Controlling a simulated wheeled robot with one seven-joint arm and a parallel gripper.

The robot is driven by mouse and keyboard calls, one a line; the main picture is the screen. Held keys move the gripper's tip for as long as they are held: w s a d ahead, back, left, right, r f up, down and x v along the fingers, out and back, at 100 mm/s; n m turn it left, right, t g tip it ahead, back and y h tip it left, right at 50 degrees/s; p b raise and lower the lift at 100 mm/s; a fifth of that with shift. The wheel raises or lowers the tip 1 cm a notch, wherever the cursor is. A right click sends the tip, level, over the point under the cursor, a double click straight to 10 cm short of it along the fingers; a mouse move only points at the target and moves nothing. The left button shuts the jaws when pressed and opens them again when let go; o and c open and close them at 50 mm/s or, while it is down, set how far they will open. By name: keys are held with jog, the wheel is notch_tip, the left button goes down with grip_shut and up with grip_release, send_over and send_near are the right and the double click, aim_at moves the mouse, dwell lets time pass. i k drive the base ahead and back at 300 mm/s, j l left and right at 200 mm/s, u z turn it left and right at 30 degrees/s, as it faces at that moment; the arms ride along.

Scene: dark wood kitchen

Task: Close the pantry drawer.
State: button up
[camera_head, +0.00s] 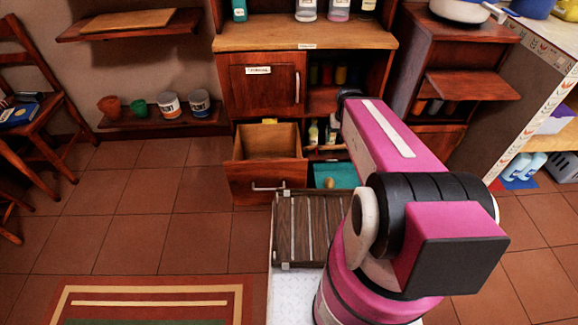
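The pantry drawer (240,184) is in the lower left of the dark wood cabinet (262,40). It is pulled well out toward me, with its open top and bare wooden inside showing. A metal handle (269,188) runs across its front. A small yellow thing (270,121) shows at the drawer's back edge. My pink arm reaches forward on the right of the drawer, and its dark far joint is in front of the cabinet's open shelves. My gripper is not visible; the arm's far end hides what lies beyond it.
A closed door (262,84) is above the drawer. Right of it are shelves with jars and a teal box (333,176). A low wall shelf (155,122) with pots and cans is at left, near a chair (40,105). Tiled floor left of the drawer is clear.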

aim_at(268, 163)
jog(key=k+l+u, duration=0.25)
jog(key=k+l, duration=0.45)
jog(key=l, duration=0.1)
